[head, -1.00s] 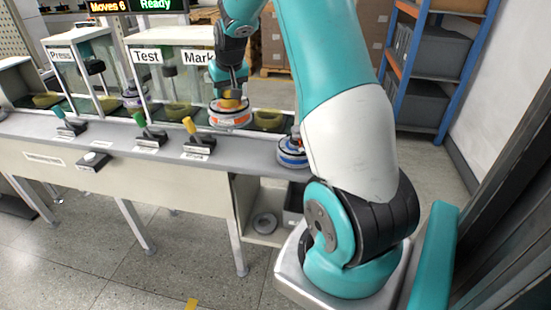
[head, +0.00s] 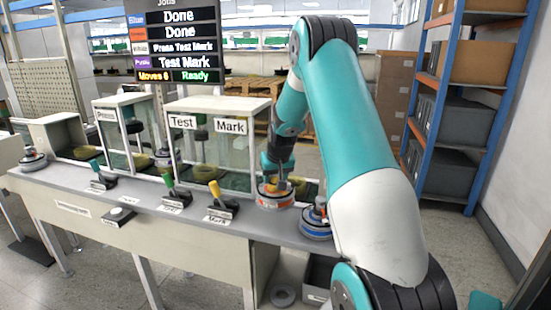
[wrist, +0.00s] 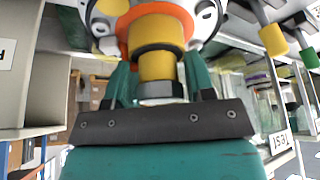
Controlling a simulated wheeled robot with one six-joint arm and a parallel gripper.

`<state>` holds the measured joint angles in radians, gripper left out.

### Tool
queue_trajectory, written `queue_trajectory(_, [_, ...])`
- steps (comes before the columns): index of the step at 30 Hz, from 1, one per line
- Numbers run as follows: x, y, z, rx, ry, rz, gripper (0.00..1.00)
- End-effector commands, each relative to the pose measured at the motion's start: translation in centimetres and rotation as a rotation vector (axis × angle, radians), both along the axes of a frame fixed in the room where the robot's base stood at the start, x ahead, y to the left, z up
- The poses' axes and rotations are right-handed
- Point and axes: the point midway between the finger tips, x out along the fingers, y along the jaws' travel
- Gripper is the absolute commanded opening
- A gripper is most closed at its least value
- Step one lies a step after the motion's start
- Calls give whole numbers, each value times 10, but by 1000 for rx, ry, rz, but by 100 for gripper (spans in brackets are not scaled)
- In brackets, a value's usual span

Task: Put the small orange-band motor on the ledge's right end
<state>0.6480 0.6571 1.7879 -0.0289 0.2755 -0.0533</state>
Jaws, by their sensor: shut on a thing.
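The small orange-band motor (head: 275,198) is at the right part of the grey ledge (head: 150,197), just left of the blue-band motor (head: 316,226). My gripper (head: 277,174) is above it, shut on its yellow hub. I cannot tell whether the motor touches the ledge or hangs slightly above it. In the wrist view the orange-band motor (wrist: 157,22) fills the top middle, its yellow shaft between the teal fingers of my gripper (wrist: 158,88). The blue-band motor sits at the ledge's right end, partly hidden by my arm.
Yellow (head: 214,188) and green (head: 168,181) levers stand left of the held motor. The clear Test and Mark booth (head: 215,150) is behind. A white-band motor (head: 33,160) sits far left. The job board (head: 175,45) lists Blue and Orange as Done.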

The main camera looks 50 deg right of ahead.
Motion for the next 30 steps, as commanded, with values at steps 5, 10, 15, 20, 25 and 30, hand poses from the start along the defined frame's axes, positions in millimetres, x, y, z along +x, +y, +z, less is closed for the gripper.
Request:
queue_trajectory(5, [2,-1,-21,-5,-6,1,0])
queue_trajectory(10, [2,-1,-31,-5,-6,1,0])
queue_trajectory(15, [1,-1,-54,-3,-4,1,0])
queue_trajectory(20, [1,-1,-69,-4,-6,1,0])
queue_trajectory(25, [2,-1,-70,-6,-7,0,0])
queue_trajectory(30, [2,-1,-71,-6,-7,0,0])
